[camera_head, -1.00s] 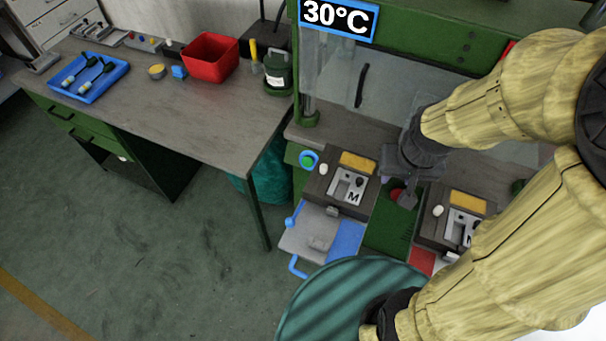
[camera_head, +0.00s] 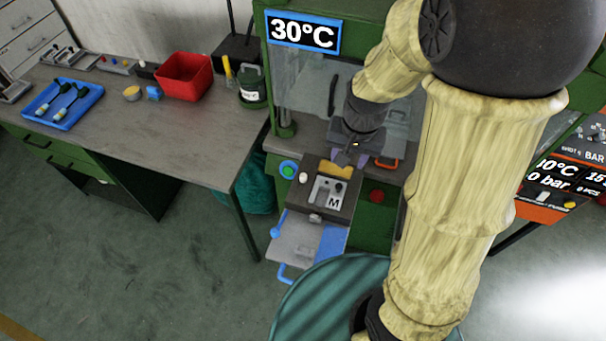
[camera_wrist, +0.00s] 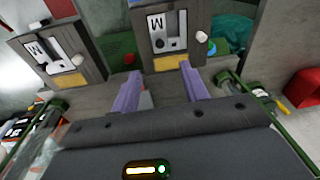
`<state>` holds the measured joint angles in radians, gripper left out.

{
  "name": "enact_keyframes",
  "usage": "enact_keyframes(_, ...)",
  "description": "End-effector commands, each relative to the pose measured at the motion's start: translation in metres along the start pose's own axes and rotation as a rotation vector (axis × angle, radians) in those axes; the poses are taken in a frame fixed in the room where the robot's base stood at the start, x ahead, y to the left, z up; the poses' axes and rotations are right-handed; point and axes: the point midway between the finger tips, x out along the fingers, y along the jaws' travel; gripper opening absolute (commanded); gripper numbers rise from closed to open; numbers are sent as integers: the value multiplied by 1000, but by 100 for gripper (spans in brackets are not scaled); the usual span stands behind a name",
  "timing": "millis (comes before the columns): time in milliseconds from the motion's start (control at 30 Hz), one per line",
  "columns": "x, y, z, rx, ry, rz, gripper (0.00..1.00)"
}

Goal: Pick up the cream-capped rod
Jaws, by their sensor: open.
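A rod with a pale cream cap (camera_head: 303,178) stands at the left side of the mould block marked M (camera_head: 328,200). In the wrist view that cream cap (camera_wrist: 202,37) shows at the right edge of the block, above the right finger. Mostly the cap is visible; the shaft is hidden or too small to make out. My gripper (camera_head: 357,151) is above the press bench, behind and right of the block. In the wrist view its two purple fingers (camera_wrist: 161,80) are apart with nothing held between them. They are apart from the cap.
A second M block (camera_wrist: 60,52) with a similar pale cap (camera_wrist: 77,60) is left in the wrist view. A blue tray (camera_head: 98,91) with dark-handled tools, a red bin (camera_head: 184,77) and a green canister (camera_head: 252,88) are on the left bench. A clear guard panel (camera_head: 312,85) stands behind the block.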

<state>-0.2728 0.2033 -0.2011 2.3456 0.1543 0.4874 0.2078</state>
Motion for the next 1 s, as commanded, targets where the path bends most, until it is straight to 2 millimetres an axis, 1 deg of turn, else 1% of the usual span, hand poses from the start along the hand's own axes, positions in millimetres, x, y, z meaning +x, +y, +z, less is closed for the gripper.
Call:
enact_keyframes(33, -6, -16, -8, 37, -23, 8, 45)
enact_keyframes(167, -7, -53, -26, 165, -65, 35, 45)
enact_keyframes(200, -7, -64, -30, 200, -73, 45, 45)
enact_keyframes(300, -7, -91, -37, 274, -82, 66, 45)
enact_keyframes(400, -6, -108, -41, 322, -84, 80, 45)
enact_keyframes(500, -5, -116, -42, 345, -84, 85, 45)
enact_keyframes(833, -3, -116, -42, 348, -85, 85, 45)
enact_keyframes(933, 4, -116, -41, 347, -86, 86, 45)
enact_keyframes(1000, 13, -115, -40, 348, -87, 87, 45)
